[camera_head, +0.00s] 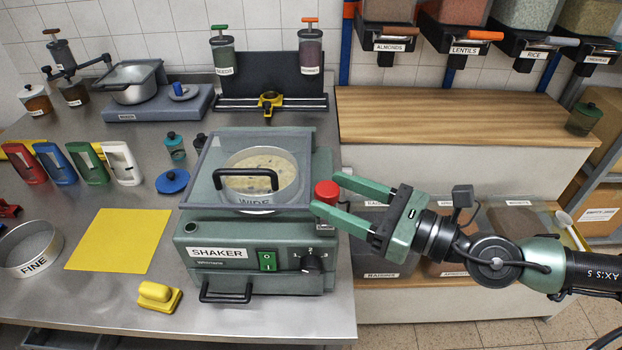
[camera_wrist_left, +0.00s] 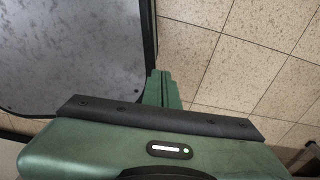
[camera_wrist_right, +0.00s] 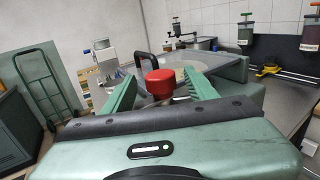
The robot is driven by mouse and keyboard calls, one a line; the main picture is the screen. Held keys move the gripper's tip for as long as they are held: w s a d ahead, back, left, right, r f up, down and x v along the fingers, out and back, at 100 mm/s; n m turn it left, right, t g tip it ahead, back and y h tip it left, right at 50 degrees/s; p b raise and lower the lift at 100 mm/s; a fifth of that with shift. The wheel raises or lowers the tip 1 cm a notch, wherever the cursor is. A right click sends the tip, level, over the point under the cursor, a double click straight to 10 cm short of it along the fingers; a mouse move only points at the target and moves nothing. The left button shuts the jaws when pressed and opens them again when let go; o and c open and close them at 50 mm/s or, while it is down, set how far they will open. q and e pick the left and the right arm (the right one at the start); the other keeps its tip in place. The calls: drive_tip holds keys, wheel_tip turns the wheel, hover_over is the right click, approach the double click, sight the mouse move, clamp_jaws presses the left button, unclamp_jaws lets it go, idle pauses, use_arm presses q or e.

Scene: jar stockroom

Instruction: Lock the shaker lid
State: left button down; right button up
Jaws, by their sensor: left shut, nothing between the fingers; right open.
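The green shaker (camera_head: 215,275) stands on the steel bench. Its clear lid (camera_head: 213,150) with a black handle (camera_head: 245,172) lies over the sieve marked WIDE (camera_head: 250,205), which holds pale material. A red knob (camera_head: 327,189) stands at the lid's right front corner; it also shows in the right wrist view (camera_wrist_right: 160,83). My right gripper (camera_head: 324,193) is open, its fingers on either side of the knob; I cannot tell whether they touch it. My left gripper (camera_wrist_left: 161,74) is shut and empty over the tiled floor, outside the head view.
A blue lid (camera_head: 173,181) and several coloured scoops stand behind. A wooden counter (camera_head: 440,115) is at the back right, with dispensers above.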

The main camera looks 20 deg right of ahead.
sight(320, 184)
drive_tip(key=p+x, duration=0.2)
drive_tip(key=p, duration=0.1)
drive_tip(key=p+x, duration=0.1)
drive_tip(key=shift+w+a+r, duration=0.15)
drive_tip(key=shift+w+r, duration=0.1)
drive_tip(key=shift+r, duration=0.1)
drive_tip(key=shift+w+a+f+p, duration=0.2)
drive_tip(key=shift+w+a+p, duration=0.25)
drive_tip(key=shift+p, duration=0.15)
drive_tip(key=shift+a+f, duration=0.15)
